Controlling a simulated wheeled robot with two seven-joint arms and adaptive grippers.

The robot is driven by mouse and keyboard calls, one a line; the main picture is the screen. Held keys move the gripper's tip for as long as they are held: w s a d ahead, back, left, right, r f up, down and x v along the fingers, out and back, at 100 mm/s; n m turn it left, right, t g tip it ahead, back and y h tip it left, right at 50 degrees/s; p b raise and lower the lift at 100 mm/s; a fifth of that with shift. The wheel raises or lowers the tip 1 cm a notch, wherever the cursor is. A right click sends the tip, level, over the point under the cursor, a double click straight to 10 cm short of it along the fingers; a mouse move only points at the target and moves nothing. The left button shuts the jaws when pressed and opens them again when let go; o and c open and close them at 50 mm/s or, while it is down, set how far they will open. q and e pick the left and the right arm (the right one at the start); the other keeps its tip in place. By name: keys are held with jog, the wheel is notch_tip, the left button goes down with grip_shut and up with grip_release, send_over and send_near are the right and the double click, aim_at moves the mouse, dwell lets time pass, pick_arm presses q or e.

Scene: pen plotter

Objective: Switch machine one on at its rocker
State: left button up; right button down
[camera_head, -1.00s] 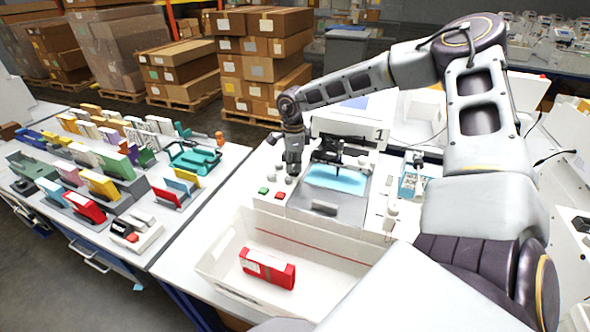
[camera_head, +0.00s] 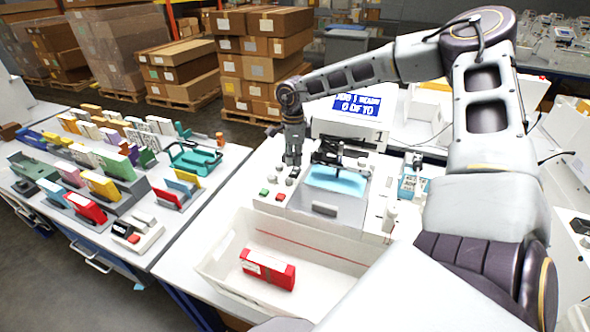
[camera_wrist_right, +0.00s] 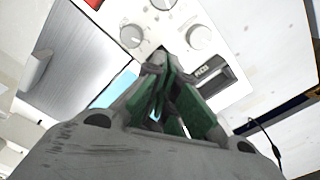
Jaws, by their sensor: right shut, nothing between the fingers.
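Machine one (camera_head: 344,134) is a white plotter marked "1". Its blue display (camera_head: 357,106) is lit with white text. A cyan sheet (camera_head: 336,180) lies on its bed. My right gripper (camera_head: 293,162) points down over the control panel at the machine's left side. In the right wrist view my right gripper (camera_wrist_right: 163,62) is shut and empty, close to the panel. Beside its fingertips is a dark rectangular part (camera_wrist_right: 213,78) with small lettering; I cannot tell whether it is the rocker, or whether the fingers touch it. My left gripper is not in view.
Knobs (camera_wrist_right: 131,36) and a green button (camera_head: 263,191) and red button (camera_head: 280,196) sit on the panel. A white bin (camera_head: 222,262) with a red box (camera_head: 268,268) stands in front. A table (camera_head: 217,172) of coloured parts is at left.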

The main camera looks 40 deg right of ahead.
aim_at(294, 173)
jog(key=shift+r+p, duration=0.45)
jog(key=shift+r, duration=1.2)
